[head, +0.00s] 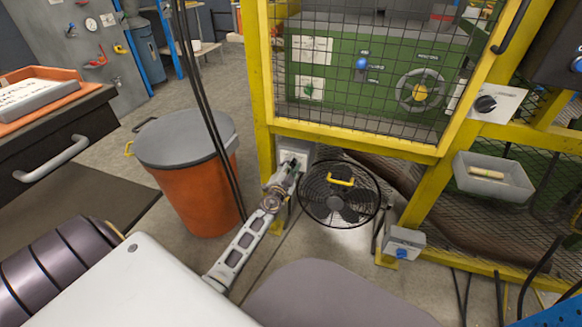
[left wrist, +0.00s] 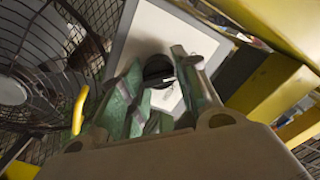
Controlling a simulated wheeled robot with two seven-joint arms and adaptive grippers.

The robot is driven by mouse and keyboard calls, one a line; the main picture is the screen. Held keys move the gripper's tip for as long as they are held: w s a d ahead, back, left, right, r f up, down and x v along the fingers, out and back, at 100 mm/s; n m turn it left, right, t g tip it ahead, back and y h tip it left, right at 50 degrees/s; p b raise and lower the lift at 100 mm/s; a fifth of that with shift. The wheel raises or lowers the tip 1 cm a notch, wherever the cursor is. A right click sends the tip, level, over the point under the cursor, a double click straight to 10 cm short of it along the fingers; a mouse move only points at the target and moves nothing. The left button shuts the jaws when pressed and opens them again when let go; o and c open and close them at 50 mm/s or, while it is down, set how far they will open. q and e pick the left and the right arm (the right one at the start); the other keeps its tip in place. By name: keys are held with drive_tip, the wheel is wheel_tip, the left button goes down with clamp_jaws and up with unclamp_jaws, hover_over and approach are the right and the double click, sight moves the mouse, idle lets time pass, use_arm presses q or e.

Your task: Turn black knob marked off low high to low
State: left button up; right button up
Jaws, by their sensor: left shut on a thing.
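A black knob (left wrist: 158,70) with a pale pointer mark sits on a light square plate (left wrist: 150,25) in the left wrist view; its lettering is not readable. In the head view, the plate is the face of a grey box (head: 296,147) low on the yellow post, left of the fan, and my gripper mostly hides the knob. My left gripper (head: 290,166) reaches the box. Its green-padded fingers stand on either side of the knob, shut on it. My right gripper is not in view.
A black fan (head: 340,212) with a yellow handle stands close beside the box. An orange bin (head: 196,190) with a grey lid stands to the left. A yellow mesh guard rises behind. Another black knob (head: 486,104) is on a white plate at right, above a grey tray (head: 474,178).

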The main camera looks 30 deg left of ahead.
use_arm(q)
drive_tip(key=shift+m, duration=0.3)
drive_tip(key=shift+f+m+b, duration=0.15)
drive_tip(key=shift+m+b, duration=0.15)
drive_tip(key=shift+m, duration=1.5)
drive_tip(key=shift+d+m, duration=0.1)
drive_tip(key=shift+m, duration=1.9)
drive_tip(key=o, duration=1)
drive_tip(key=shift+s, duration=0.2)
drive_tip(key=shift+v, duration=5.8)
